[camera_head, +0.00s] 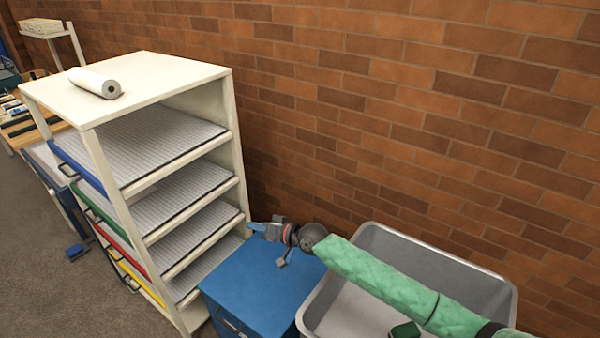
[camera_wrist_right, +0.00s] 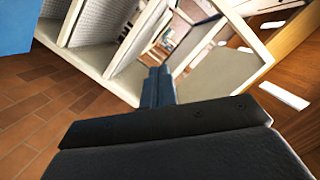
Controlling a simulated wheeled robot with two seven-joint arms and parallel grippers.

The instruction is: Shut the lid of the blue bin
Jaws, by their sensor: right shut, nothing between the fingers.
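The blue bin (camera_head: 262,292) stands between the white shelf unit and a grey tub. Its blue top lies flat, and the lid looks down; a dark handle shows on its front. My right arm, in a green padded sleeve, reaches in from the right over the grey tub. My right gripper (camera_head: 256,227) is at the back edge of the blue top, beside the shelf unit. Its fingers are together and empty in the right wrist view (camera_wrist_right: 157,88). I cannot tell whether it touches the lid. My left gripper is not in view.
The white shelf unit (camera_head: 160,72) has several open shelves and a white roll (camera_head: 94,83) on top. The grey tub (camera_head: 440,262) stands right of the bin. A brick wall (camera_head: 400,110) closes the back. Open floor (camera_head: 60,300) lies at the left.

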